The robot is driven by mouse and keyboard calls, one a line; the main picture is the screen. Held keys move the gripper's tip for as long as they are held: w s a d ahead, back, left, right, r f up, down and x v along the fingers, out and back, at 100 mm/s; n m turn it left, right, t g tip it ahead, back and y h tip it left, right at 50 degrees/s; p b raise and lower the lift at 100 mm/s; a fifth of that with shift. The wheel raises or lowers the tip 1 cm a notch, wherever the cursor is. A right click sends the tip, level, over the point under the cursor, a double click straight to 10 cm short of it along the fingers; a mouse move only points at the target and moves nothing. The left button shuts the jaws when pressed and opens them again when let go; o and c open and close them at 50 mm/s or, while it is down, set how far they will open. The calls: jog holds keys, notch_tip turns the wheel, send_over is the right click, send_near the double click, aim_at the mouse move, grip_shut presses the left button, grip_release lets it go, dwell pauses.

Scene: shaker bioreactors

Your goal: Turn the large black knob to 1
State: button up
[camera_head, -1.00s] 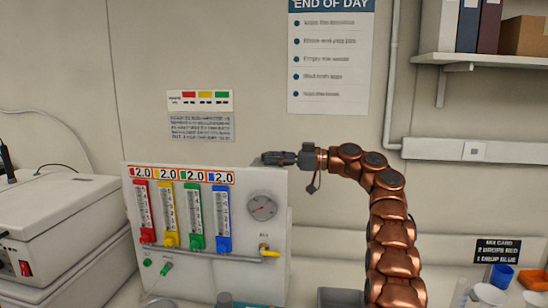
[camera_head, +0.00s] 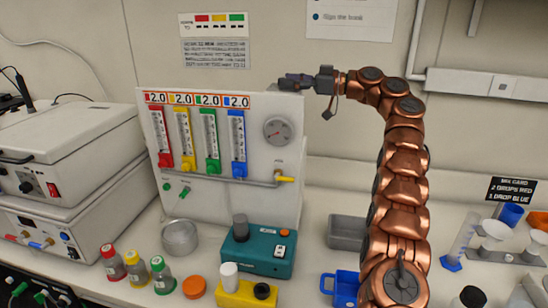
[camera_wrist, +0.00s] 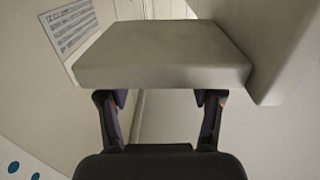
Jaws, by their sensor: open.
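My gripper (camera_head: 296,84) is up beside the upper right corner of the white flow-meter panel (camera_head: 262,165), far from the counter. In the wrist view my gripper (camera_wrist: 160,98) has its two fingers spread apart, with nothing held; a pale block fills the view beyond them. Black knobs show on the boxes at the left: one on the upper white box (camera_head: 25,187), and others on the black box (camera_head: 40,297) at the bottom left, partly cut off. I cannot tell which is the large one, and no scale marks are readable.
A teal box (camera_head: 262,262), a yellow block (camera_head: 240,296), several capped bottles and a metal dish (camera_head: 180,237) stand on the counter before the panel. A grey bin (camera_head: 346,232) and blue bin (camera_head: 345,286) are near my arm. Funnels stand at the right.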

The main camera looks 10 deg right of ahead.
jog(key=shift+s+a+m+t+b, duration=0.1)
jog(key=shift+m+t+b, duration=0.25)
jog(key=shift+b, duration=0.6)
jog(key=shift+t+b, duration=0.25)
jog(key=shift+b, duration=0.05)
jog(key=t+h+b, duration=0.1)
jog(key=b, duration=0.1)
jog(key=shift+s+f+m+b, duration=0.1)
jog(key=shift+f+m+b, duration=0.25)
jog(key=shift+f, duration=0.05)
jog(key=shift+b, duration=0.4)
jog(key=m+t+h+b, duration=0.1)
jog(key=b, duration=0.2)
jog(key=m+t+b, duration=0.1)
jog(key=b, duration=0.2)
jog(key=shift+s+t+h, duration=0.2)
jog(key=shift+t+h, duration=0.1)
jog(key=shift+h, duration=0.1)
